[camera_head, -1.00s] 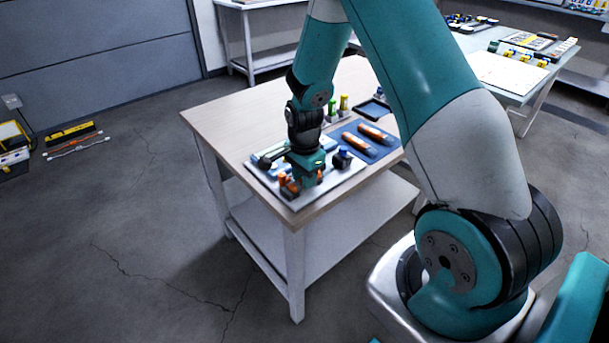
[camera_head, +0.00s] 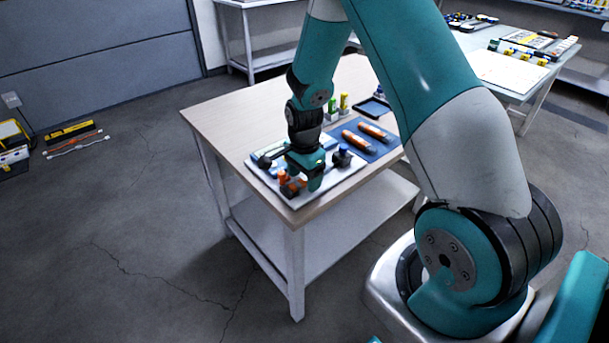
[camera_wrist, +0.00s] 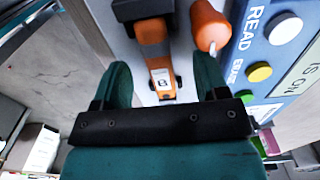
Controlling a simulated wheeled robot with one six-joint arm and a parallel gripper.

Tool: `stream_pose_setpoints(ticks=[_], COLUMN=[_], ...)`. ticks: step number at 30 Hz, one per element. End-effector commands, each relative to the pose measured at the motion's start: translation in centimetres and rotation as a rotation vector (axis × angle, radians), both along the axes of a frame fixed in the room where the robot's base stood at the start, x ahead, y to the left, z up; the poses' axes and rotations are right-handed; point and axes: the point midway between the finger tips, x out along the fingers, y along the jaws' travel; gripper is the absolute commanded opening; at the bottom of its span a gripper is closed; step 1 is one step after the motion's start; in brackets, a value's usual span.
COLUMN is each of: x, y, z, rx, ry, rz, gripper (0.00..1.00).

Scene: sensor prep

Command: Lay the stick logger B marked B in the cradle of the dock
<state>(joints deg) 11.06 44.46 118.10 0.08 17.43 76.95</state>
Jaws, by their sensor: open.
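Stick logger B (camera_wrist: 162,82), orange with a white label reading B, shows in the wrist view between my fingers. My gripper (camera_wrist: 161,72) is open, with one teal finger on each side of the logger and visible gaps to it. Small dark supports flank the label end, and a dark block (camera_wrist: 145,9) is at its far end; the logger appears to lie in the cradle, though its full seating is hidden. In the head view my gripper (camera_head: 304,181) is low over the dock (camera_head: 343,178) at the table's near corner, and orange shows beside it.
In the wrist view an orange knob (camera_wrist: 209,24) stands close to the right finger, beside a blue READ and ERASE panel (camera_wrist: 251,58). In the head view two orange sticks lie on a blue mat (camera_head: 383,153). The table's left part (camera_head: 222,117) is clear.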

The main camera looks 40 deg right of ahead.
Motion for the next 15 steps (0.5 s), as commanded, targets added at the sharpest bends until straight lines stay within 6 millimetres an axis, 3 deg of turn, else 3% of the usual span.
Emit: stream_pose_setpoints(ticks=[15], x=[0.0], y=[0.0], z=[0.79], rx=[0.0], ry=[0.0], rz=[0.0], gripper=[0.67])
